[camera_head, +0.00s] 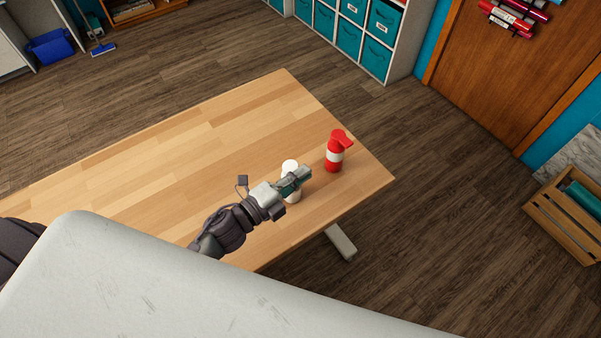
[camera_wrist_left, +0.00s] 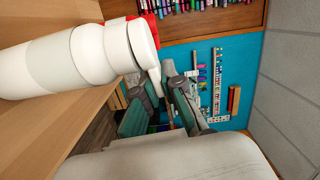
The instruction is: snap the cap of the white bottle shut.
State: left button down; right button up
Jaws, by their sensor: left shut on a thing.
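The white bottle (camera_head: 290,166) stands upright on the wooden table near its right end, partly hidden behind my left gripper (camera_head: 296,180). In the left wrist view the white bottle (camera_wrist_left: 52,66) appears sideways, with its round cap (camera_wrist_left: 130,45) toward the fingers. A thin white lid (camera_wrist_left: 155,80) is flipped out from the cap, and its end reaches between the fingertips. My left gripper (camera_wrist_left: 168,92) is shut on this lid. The exact contact is partly hidden by the fingers. My right gripper is not in view.
A red bottle (camera_head: 334,156) with a white band and a raised red top stands just right of the white bottle. The table (camera_head: 200,150) is clear to the left. Its right edge is close. A wooden crate (camera_head: 566,218) stands on the floor at the far right.

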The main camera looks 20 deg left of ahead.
pick_arm(q)
jog(key=shift+r+n+p, duration=0.5)
jog(key=shift+r+n, duration=0.1)
jog(key=shift+w+a+n+p, duration=0.1)
jog(key=shift+a+n+p, duration=0.05)
jog(key=shift+n+p, duration=0.3)
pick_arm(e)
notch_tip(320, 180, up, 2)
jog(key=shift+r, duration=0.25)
pick_arm(q)
jog(key=c, duration=1.3)
grip_release()
jog(key=shift+o, duration=0.2)
jog(key=v, duration=1.2)
